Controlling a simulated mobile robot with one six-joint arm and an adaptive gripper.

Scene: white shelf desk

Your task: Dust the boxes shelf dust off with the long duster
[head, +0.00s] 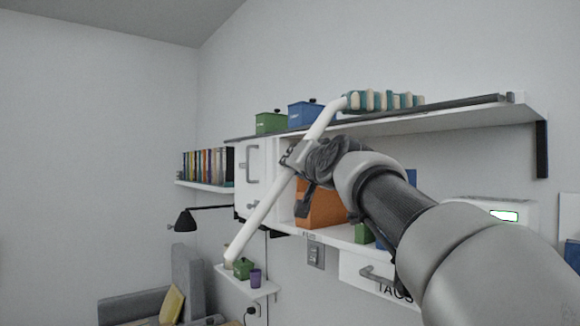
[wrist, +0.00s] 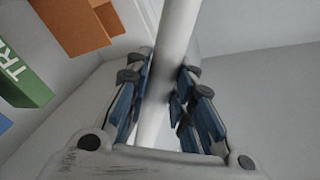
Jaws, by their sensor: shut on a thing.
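My gripper (head: 298,156) is shut on the white handle of the long duster (head: 262,217). The handle slants from lower left to upper right. Its striped teal and cream head (head: 385,101) is at the top shelf (head: 440,121), to the right of a blue box (head: 304,114); I cannot tell whether it touches the shelf. A green box (head: 270,123) stands left of the blue one. In the wrist view the handle (wrist: 176,45) passes between the fingers. I cannot make out dust; a long dark strip (head: 450,105) runs along the top shelf.
An orange box (head: 322,209) stands on the shelf below, partly behind my gripper; it also shows in the wrist view (wrist: 80,22), near a green box (wrist: 22,75). A black lamp (head: 185,221), a bookshelf (head: 205,187) and a small shelf (head: 250,285) are at left.

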